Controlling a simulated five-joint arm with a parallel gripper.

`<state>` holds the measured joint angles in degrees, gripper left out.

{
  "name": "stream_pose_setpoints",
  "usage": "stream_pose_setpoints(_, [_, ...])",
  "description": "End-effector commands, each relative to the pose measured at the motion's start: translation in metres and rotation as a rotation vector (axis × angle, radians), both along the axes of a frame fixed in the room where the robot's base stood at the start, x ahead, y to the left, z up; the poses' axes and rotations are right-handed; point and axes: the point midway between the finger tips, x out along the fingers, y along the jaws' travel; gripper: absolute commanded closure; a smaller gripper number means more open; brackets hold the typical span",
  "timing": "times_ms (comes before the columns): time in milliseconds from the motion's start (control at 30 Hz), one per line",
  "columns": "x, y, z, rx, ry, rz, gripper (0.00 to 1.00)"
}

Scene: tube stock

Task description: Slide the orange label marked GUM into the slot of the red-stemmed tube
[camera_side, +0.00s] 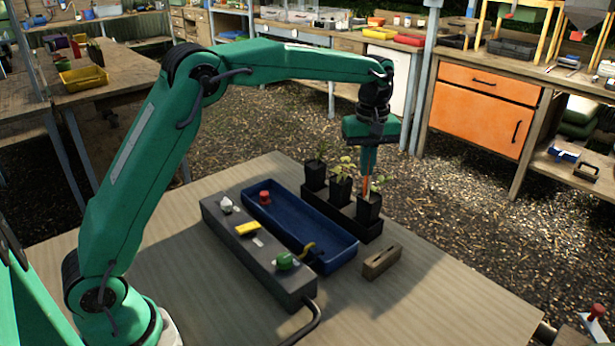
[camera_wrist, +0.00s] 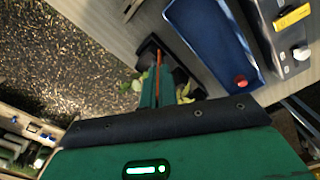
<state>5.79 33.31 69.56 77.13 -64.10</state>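My gripper (camera_side: 368,170) points down over the nearest of three black tubes. Its green fingers are shut on an orange label (camera_side: 366,184), which also shows as a thin strip beyond the fingers in the wrist view (camera_wrist: 159,58). The label hangs upright, its lower end at or just above the rim of the nearest tube (camera_side: 369,208); I cannot tell whether it is in a slot. The middle tube (camera_side: 339,192) and far tube (camera_side: 314,177) stand in the same dark rack (camera_side: 352,224). All hold leafy seedlings. Stem colours and the GUM marking are not readable.
A blue tray (camera_side: 283,213) holds a red-topped piece (camera_side: 265,198) and a yellow hooked piece (camera_side: 308,248). A long grey box (camera_side: 236,237) beside it bears white, yellow and green pieces. A small brown slotted block (camera_side: 381,262) stands nearby. The table's front right is clear.

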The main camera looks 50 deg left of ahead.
Motion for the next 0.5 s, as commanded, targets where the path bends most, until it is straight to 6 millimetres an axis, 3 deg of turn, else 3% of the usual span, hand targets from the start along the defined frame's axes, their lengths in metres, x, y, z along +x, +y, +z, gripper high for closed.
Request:
stream_pose_setpoints(33, [0.007, 0.02, 0.002, -0.001, -0.001, 0.083, 1.0])
stream_pose_setpoints(200, [0.021, 0.069, 0.01, -0.001, -0.001, 0.321, 1.0])
stream_pose_setpoints(333, [0.026, 0.097, 0.014, -0.001, -0.001, 0.45, 1.0])
stream_pose_setpoints(500, [0.028, 0.115, 0.017, 0.0, 0.0, 0.537, 1.0])
